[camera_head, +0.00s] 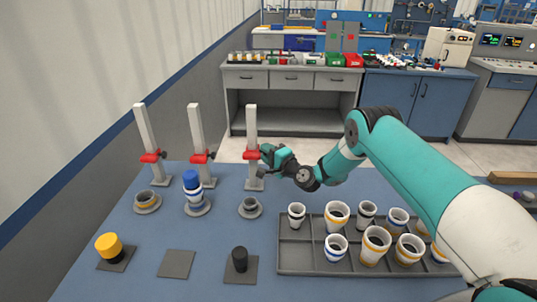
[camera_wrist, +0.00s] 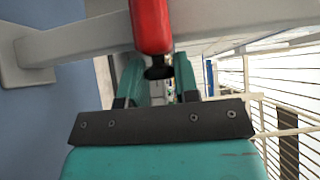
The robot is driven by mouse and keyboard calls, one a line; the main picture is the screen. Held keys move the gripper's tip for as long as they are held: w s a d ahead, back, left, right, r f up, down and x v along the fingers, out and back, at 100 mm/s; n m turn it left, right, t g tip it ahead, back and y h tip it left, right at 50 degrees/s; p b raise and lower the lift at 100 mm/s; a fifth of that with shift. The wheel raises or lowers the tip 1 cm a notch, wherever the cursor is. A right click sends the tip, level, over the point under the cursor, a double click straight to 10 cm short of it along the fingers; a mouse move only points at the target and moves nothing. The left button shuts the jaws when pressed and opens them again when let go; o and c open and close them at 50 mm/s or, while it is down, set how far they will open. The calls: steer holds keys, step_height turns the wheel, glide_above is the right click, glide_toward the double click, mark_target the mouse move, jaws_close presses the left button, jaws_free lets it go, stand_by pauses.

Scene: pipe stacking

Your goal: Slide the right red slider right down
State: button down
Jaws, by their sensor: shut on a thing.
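Three upright grey posts stand at the back of the blue table, each with a red slider. The right red slider (camera_head: 251,155) sits around the middle of the right post (camera_head: 252,130). My gripper (camera_head: 265,153) is at this slider from its right side, shut on it. In the wrist view the red slider (camera_wrist: 150,25) is at the top centre, its dark end between my gripper's fingers (camera_wrist: 158,75), with the grey post (camera_wrist: 85,38) behind it. The left slider (camera_head: 151,157) and middle slider (camera_head: 202,157) are at a similar height on their posts.
A grey ring base (camera_head: 250,208) stands before the right post. A blue and white stack (camera_head: 192,190) stands before the middle post. A tray (camera_head: 300,262) of several cups lies at the right. A yellow piece (camera_head: 108,245) and a black piece (camera_head: 240,259) stand at the front.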

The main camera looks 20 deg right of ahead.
step_height(320, 180, down, 4)
steer(key=b, duration=0.2)
steer(key=shift+s+r+b, duration=0.1)
steer(key=shift+r+b, duration=0.1)
steer(key=shift+b, duration=0.1)
steer(key=c, duration=0.9)
jaws_free()
steer(key=shift+f, duration=0.1)
steer(key=shift+o, duration=0.2)
